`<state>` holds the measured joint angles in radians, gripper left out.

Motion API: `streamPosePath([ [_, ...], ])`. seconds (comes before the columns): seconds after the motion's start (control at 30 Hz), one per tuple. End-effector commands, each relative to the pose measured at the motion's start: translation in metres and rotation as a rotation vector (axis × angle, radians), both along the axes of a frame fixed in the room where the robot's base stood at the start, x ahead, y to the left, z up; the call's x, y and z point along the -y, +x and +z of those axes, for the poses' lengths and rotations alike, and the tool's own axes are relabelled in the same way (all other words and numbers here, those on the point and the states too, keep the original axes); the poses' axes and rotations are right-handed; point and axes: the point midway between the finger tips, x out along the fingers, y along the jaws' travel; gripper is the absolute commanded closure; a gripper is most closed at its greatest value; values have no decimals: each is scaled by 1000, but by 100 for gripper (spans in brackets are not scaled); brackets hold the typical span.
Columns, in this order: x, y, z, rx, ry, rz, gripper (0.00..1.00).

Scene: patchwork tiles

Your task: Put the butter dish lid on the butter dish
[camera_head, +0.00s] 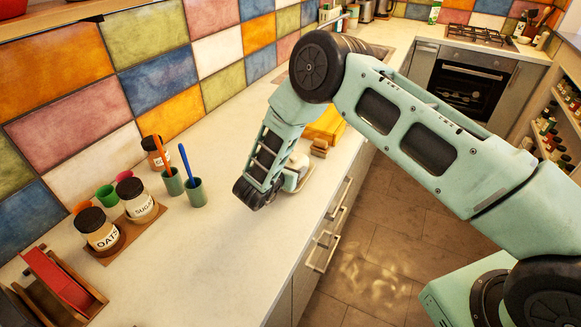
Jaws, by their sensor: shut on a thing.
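My arm reaches down over the light counter, and its end is bent low near the counter's front edge. My gripper (291,181) is small in view and partly hidden by my own wrist; it appears shut on a pale thing, which I take for the butter dish lid. A pale, low dish edge (306,174) shows just beside and under it, likely the butter dish. Whether lid and dish touch cannot be told from here.
A small wooden block (320,148) and a yellow thing (327,124) stand just behind my gripper. To the left are two green cups (196,192), labelled jars (135,200) and a red-and-wood rack (58,285). The counter in front of the cups is clear.

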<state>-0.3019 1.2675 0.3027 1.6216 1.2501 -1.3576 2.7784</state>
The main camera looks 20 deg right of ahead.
Motion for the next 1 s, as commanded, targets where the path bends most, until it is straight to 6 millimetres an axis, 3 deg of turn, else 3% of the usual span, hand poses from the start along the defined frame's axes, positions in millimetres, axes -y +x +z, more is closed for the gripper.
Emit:
streamPosePath([
  [0.1, 0, 0, -3, 1, 0, 0, 68],
  [0.13, 0, 0, -4, 0, 0, 0, 36],
  [0.2, 0, 0, -2, 0, 0, 0, 16],
  [0.6, -1, -1, 2, 0, 1, 1, 16],
  [1.0, -53, -52, 28, 1, 1, 3, 16],
])
